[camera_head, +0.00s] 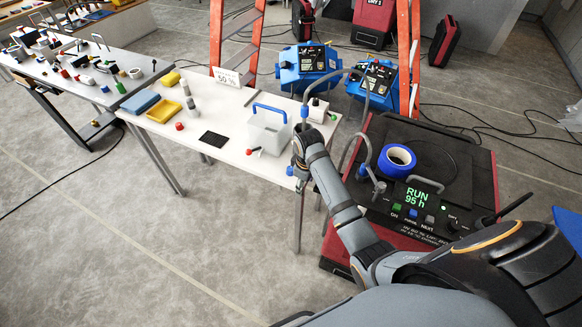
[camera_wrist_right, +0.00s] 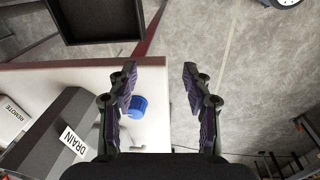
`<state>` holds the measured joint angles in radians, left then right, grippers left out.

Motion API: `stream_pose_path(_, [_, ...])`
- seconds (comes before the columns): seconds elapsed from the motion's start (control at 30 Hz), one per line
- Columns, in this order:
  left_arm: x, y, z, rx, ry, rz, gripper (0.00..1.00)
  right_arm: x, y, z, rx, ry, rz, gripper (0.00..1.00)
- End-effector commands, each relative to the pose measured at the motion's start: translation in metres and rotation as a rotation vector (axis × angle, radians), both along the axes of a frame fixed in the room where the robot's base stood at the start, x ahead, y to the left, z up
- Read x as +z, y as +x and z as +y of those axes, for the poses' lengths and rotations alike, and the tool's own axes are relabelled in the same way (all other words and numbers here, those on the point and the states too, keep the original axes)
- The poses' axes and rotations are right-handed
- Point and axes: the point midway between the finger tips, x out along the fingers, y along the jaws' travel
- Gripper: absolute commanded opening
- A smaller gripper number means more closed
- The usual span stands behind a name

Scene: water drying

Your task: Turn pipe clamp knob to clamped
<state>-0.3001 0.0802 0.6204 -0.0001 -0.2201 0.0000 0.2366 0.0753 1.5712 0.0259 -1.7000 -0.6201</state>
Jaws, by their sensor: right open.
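My right gripper (camera_head: 298,160) is at the right end of the white table, by its front edge. In the right wrist view its two fingers (camera_wrist_right: 160,72) are spread, with nothing held between them. A round blue knob (camera_wrist_right: 137,106) lies beyond the left finger, partly covered by it, over the white table top. I cannot tell whether they touch. A small blue part (camera_head: 290,170) shows beside the gripper in the head view. I cannot tell whether either blue part is the pipe clamp knob, nor its setting. My left gripper is not in view.
A grey box marked DRAIN (camera_wrist_right: 75,130) is close to the left finger. A clear container with a blue handle (camera_head: 266,135) stands on the table left of the gripper. A red-black machine (camera_head: 408,230) reading RUN 95 h is at right. Open floor lies in front.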

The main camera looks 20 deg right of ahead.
Motion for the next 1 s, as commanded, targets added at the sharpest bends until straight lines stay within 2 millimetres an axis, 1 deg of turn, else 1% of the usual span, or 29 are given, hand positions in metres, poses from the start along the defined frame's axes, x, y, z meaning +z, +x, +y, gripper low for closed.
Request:
stream_pose_path(0.03, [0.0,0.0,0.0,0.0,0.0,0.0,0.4,0.01,0.014,0.001,0.033,0.002,0.008,0.5])
stream_pose_path(0.1, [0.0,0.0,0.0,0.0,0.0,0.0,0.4,0.023,0.031,0.003,0.092,0.004,0.028,0.5])
stream_pose_path(0.17, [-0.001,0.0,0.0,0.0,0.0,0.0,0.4,0.037,0.046,0.004,0.147,0.008,0.046,0.5])
stream_pose_path(0.3, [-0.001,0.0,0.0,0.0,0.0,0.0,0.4,0.072,0.074,0.009,0.274,0.02,0.087,0.5])
stream_pose_path(0.4, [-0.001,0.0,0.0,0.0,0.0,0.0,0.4,0.09,0.085,0.012,0.336,0.027,0.107,0.5])
stream_pose_path(0.5, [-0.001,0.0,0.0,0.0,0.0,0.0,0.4,0.096,0.088,0.012,0.36,0.031,0.117,0.5])
stream_pose_path(0.63, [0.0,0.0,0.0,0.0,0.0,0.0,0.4,0.093,0.088,0.012,0.36,0.031,0.117,0.5])
stream_pose_path(0.73, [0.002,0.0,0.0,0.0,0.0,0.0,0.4,0.081,0.087,0.012,0.359,0.031,0.12,0.5])
stream_pose_path(1.0, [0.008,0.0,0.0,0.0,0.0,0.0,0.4,0.023,0.087,0.012,0.358,0.03,0.12,0.5])
